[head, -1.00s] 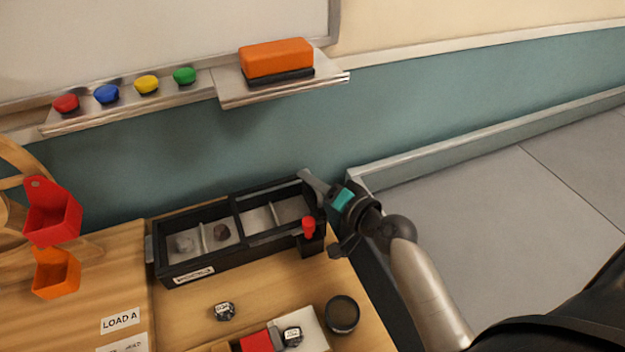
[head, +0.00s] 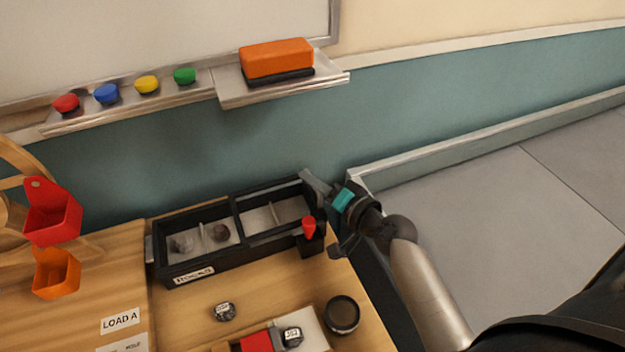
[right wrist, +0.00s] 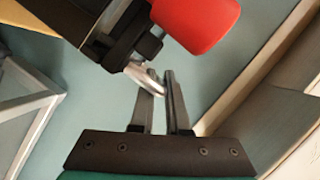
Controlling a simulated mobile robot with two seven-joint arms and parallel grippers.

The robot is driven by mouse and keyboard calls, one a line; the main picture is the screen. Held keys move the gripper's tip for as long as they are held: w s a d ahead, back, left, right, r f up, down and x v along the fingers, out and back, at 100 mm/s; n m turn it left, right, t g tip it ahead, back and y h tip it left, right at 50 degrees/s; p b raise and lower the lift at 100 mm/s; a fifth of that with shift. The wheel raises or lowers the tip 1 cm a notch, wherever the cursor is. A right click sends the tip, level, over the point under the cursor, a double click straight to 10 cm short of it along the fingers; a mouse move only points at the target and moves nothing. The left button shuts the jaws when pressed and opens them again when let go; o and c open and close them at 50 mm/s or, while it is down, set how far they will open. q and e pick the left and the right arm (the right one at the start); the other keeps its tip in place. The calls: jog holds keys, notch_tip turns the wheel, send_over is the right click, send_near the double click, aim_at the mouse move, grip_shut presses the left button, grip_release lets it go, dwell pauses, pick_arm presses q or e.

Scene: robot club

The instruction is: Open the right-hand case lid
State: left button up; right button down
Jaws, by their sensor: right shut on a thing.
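The black case (head: 215,268) with the "ROCKS" label stands on the wooden table. It has two framed halves. Grey and dark rocks show in the left half, and a grey divided interior shows in the right half (head: 285,211). Whether clear lid panels cover them I cannot tell. My right gripper (head: 308,178) is at the case's right end, behind a red knob (head: 308,226) on a black block. In the right wrist view, its fingers (right wrist: 160,80) are closed on a pale metal handle (right wrist: 143,76) beside the black body, with the red knob (right wrist: 200,20) close above. My left gripper is out of view.
A round dark cup (head: 342,314) and a small dark object (head: 224,312) stand in front of the case. Red (head: 52,222) and orange (head: 56,280) bins are at the left. A ledge with an orange eraser (head: 276,58) is on the wall behind.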

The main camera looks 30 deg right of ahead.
aim_at(296, 198)
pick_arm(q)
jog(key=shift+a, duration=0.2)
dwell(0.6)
pick_arm(e)
jog(key=shift+a, duration=0.3)
jog(key=a+p, duration=0.1)
jog(key=a, duration=0.1)
jog(key=shift+a, duration=0.3)
jog(key=shift+w+a, duration=0.1)
jog(key=shift+a, duration=0.2)
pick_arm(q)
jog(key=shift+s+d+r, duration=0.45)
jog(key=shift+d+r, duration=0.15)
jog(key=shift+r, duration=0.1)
pick_arm(e)
jog(key=c, duration=1.2)
grip_release()
